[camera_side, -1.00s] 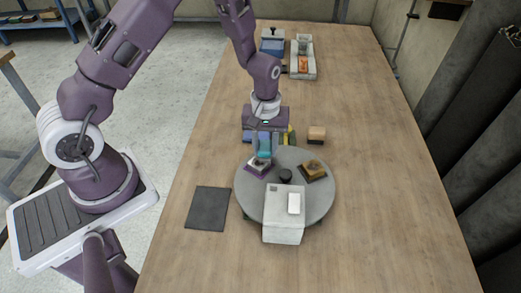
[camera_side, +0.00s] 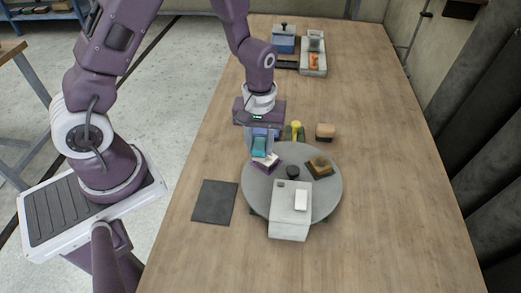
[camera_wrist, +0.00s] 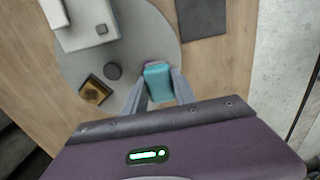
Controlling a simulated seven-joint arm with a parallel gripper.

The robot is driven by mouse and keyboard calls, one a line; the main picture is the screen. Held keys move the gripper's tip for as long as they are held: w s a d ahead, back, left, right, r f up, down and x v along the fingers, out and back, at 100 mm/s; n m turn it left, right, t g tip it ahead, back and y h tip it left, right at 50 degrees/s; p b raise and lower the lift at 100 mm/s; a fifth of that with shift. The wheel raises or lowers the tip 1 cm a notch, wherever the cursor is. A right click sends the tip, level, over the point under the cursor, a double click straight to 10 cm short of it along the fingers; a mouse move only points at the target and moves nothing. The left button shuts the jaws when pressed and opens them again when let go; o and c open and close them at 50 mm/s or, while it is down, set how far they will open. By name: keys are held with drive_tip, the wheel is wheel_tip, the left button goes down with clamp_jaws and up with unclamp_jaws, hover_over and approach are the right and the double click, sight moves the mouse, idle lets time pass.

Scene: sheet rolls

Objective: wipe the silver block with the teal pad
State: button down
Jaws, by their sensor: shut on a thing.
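My gripper (camera_side: 261,150) is shut on the teal pad (camera_side: 259,147), pointing down over the far-left part of the grey round table. The pad also shows between the two fingers in the wrist view (camera_wrist: 157,82). The silver block (camera_side: 271,160) sits on a purple base (camera_side: 265,168) on the round table, just below and to the right of the pad. The pad hides part of it. I cannot tell whether pad and block touch. In the wrist view the block is almost wholly hidden behind the pad.
The round table (camera_side: 328,195) also carries a brown block (camera_side: 320,164) on a dark base, a black knob (camera_side: 292,171) and a pale box (camera_side: 289,227). Behind stand a yellow-handled tool (camera_side: 297,130) and a wooden block (camera_side: 325,131). A dark mat (camera_side: 214,202) lies left.

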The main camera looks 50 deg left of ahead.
drive_tip(key=shift+r, duration=2.05)
drive_tip(key=shift+f, duration=0.2)
drive_tip(key=shift+f, duration=2.9)
wheel_tip(320, 180, down, 2)
drive_tip(key=shift+f, duration=0.1)
drive_tip(key=shift+w+a+f, duration=0.1)
drive_tip(key=shift+w+a, duration=0.1)
drive_tip(key=shift+w, duration=0.55)
drive_tip(key=shift+w+a, duration=0.25)
drive_tip(key=shift+w, duration=0.65)
drive_tip(key=shift+w+a, duration=0.25)
drive_tip(key=shift+w, duration=0.65)
drive_tip(key=shift+s+d, duration=0.25)
drive_tip(key=shift+s, duration=0.6)
drive_tip(key=shift+s+d, duration=0.2)
drive_tip(key=shift+s, duration=0.65)
drive_tip(key=shift+s+d, duration=0.25)
drive_tip(key=shift+s, duration=0.6)
drive_tip(key=shift+r, duration=4.15)
